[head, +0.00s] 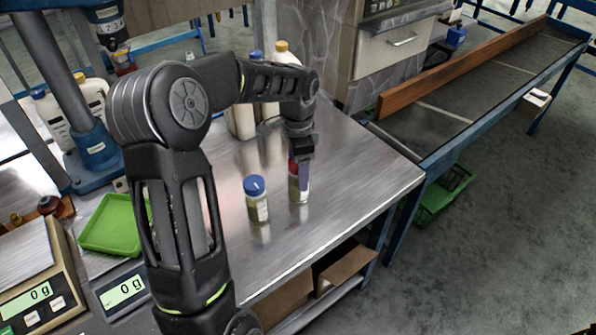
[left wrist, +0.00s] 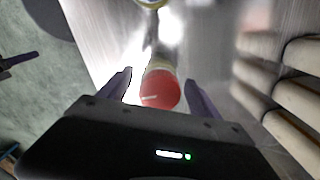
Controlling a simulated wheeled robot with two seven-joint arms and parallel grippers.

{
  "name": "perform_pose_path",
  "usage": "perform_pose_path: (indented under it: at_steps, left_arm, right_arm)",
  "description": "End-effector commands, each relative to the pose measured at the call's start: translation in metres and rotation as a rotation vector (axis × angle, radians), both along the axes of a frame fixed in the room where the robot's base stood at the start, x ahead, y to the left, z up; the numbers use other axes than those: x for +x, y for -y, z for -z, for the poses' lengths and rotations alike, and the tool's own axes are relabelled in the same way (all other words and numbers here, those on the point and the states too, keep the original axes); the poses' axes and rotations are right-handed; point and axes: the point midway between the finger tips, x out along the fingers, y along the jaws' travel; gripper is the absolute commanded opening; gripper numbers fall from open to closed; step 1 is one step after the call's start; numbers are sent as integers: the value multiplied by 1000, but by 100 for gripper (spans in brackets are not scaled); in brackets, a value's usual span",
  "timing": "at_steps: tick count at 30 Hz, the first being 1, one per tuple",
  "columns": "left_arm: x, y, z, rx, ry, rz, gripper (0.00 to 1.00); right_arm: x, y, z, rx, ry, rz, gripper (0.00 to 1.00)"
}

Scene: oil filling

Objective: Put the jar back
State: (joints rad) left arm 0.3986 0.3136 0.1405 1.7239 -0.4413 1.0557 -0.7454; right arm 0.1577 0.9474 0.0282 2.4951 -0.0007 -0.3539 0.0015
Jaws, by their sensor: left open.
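A small jar with a red cap (head: 293,168) stands on the metal table (head: 345,185). Its red cap (left wrist: 160,90) also shows in the left wrist view, between my two fingers. My left gripper (head: 299,176) points down at this jar, open, with a purple finger on either side of it; the finger and wrist hide part of the jar in the head view. A second jar with a blue cap (head: 257,199) stands upright on the table just to the left. My right gripper is not in view.
Several large bottles, one with a yellow cap (head: 282,46), stand behind my forearm. A green tray (head: 112,226) and scales reading 0 g (head: 125,289) lie at the left. The table's right part is bare. A long trough (head: 470,95) is beyond its right edge.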

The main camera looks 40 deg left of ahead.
Motion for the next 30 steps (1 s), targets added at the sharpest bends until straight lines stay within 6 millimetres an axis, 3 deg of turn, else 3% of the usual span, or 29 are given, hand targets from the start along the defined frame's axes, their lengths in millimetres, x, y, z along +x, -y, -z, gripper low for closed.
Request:
perform_pose_path:
  at_steps: [15, 20, 30]
  left_arm:
    - [1, 0, -97, 0, 4, 1, 73]
    - [0, 0, -107, 0, 2, 0, 73]
    - [0, 0, -108, -1, 2, 0, 73]
  right_arm:
    - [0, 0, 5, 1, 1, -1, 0]
    - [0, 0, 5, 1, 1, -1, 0]
    - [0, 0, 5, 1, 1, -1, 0]
